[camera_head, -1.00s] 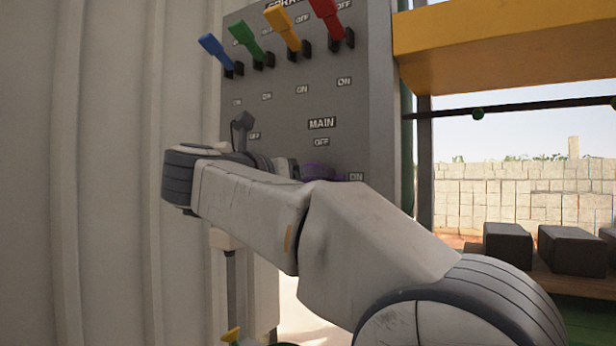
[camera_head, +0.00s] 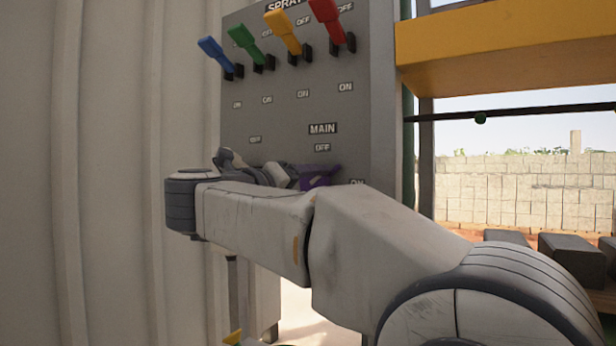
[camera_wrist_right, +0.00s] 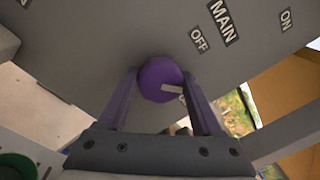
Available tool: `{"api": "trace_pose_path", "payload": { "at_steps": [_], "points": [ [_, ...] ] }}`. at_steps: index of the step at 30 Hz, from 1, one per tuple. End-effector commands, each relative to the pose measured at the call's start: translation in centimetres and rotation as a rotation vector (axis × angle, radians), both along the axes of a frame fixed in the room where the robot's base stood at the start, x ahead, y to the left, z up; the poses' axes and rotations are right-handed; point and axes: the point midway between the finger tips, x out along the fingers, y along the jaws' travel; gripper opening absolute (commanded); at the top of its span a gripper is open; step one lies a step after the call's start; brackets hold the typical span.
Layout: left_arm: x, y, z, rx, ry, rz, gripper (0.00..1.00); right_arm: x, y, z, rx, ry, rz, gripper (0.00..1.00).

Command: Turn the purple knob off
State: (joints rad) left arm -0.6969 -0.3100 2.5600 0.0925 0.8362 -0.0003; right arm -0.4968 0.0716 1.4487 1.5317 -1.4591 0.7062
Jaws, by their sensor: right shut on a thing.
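The purple knob (camera_wrist_right: 155,72) is round and sits on the grey control panel (camera_head: 290,110). In the right wrist view it lies between the two fingers of my right gripper (camera_wrist_right: 160,80), which is shut on it. A white mark on the knob slants to the lower right in that view. The MAIN label (camera_head: 322,128) and its OFF label (camera_head: 322,147) are above the knob; the ON label (camera_head: 357,183) is to its right. In the head view my forearm hides much of the gripper, and purple shows beside the panel. My left gripper is not in view.
Blue (camera_head: 214,52), green (camera_head: 244,40), yellow (camera_head: 280,28) and red (camera_head: 325,15) levers stick out above the knob. A ribbed pale wall (camera_head: 90,150) stands close on the left. A yellow beam (camera_head: 500,40) and dark blocks (camera_head: 570,250) are on the right.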

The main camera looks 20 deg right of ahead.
Motion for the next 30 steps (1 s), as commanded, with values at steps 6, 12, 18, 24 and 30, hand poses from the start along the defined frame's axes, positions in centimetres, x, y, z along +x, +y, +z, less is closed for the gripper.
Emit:
{"api": "trace_pose_path", "payload": {
  "at_steps": [6, 12, 18, 24, 30],
  "points": [
    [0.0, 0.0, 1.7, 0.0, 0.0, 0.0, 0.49, -0.1, 0.0, 0.2, -0.126, 0.166, -0.003, 0.11],
    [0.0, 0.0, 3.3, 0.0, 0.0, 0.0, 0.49, -0.1, 0.0, 0.3, -0.243, 0.316, -0.002, 0.11],
    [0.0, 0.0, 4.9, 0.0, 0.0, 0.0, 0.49, -0.1, 0.0, 0.2, -0.356, 0.46, -0.001, 0.11],
    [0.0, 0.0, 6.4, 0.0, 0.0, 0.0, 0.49, -0.1, 0.0, 0.1, -0.45, 0.58, -0.001, 0.11],
    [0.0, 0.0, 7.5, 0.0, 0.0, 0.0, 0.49, -0.1, 0.1, 0.0, -0.517, 0.665, 0.0, 0.11]
  ]
}}
